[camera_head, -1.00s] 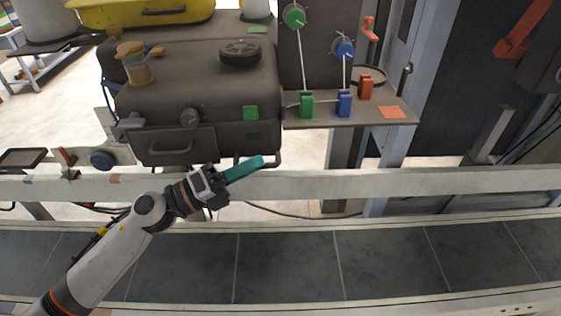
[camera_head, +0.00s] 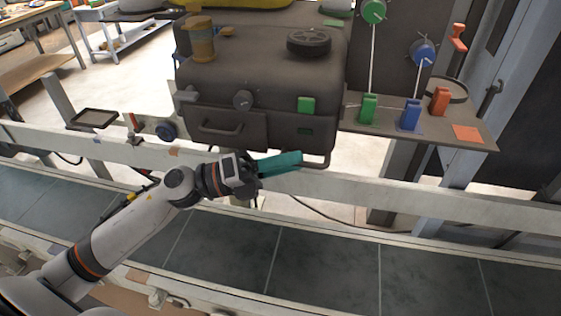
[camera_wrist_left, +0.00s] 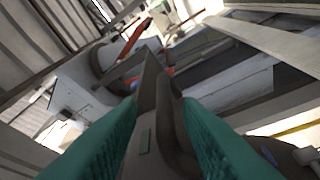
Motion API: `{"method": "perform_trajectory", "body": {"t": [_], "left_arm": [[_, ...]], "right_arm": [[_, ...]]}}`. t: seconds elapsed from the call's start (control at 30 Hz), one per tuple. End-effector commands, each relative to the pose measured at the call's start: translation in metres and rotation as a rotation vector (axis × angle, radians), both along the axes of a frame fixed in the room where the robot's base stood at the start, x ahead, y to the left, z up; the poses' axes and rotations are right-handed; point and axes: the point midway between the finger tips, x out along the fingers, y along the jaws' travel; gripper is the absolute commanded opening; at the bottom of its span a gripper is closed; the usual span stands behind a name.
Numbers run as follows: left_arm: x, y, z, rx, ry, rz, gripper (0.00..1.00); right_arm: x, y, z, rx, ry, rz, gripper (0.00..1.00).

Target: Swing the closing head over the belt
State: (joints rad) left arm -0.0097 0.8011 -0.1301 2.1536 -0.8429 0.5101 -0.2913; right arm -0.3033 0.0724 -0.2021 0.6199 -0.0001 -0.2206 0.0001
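The closing head is not clearly marked; the dark grey housing (camera_head: 262,82) beyond the belt, with a front drawer handle and a low dark bar (camera_head: 322,162), may be it. The belt (camera_head: 225,255) runs across the lower part of the head view. My left gripper (camera_head: 297,160) reaches to the lower front of the housing, its teal fingers by the bar. In the left wrist view the fingers (camera_wrist_left: 163,105) stand apart, with dark parts (camera_wrist_left: 155,125) showing between them. Whether they touch the bar cannot be told. My right gripper is not in view.
A pale rail (camera_head: 400,192) runs between belt and housing. A shelf (camera_head: 385,108) at right carries green, blue and orange-red blocks under green and blue knobs. A small dark tray (camera_head: 95,118) is at left. The belt surface in view is clear.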

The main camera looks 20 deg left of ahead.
Motion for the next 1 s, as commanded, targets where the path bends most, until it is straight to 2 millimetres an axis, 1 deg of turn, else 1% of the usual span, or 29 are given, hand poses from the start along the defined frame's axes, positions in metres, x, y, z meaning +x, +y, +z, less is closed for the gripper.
{"method": "perform_trajectory", "body": {"t": [0.17, 0.27, 0.4, 0.6, 0.7, 0.83, 1.0], "left_arm": [[-0.006, 0.010, -0.007, -0.001, 0.003, 0.001, 0.33], [-0.015, 0.024, -0.012, 0.002, 0.004, 0.002, 0.33], [-0.028, 0.047, -0.018, 0.001, 0.004, 0.002, 0.33], [-0.046, 0.078, -0.023, -0.002, 0.002, 0.005, 0.33], [-0.053, 0.090, -0.024, -0.003, 0.001, 0.005, 0.33], [-0.059, 0.101, -0.025, -0.002, -0.001, 0.004, 0.33], [-0.062, 0.106, -0.025, -0.003, -0.002, 0.004, 0.33]], "right_arm": [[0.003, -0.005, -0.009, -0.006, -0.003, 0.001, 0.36], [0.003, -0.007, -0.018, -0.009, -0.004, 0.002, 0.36], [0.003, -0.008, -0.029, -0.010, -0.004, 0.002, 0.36], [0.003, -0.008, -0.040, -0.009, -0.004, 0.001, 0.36], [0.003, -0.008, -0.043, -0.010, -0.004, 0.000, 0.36], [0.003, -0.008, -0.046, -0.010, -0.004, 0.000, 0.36], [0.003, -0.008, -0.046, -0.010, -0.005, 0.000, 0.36]]}}
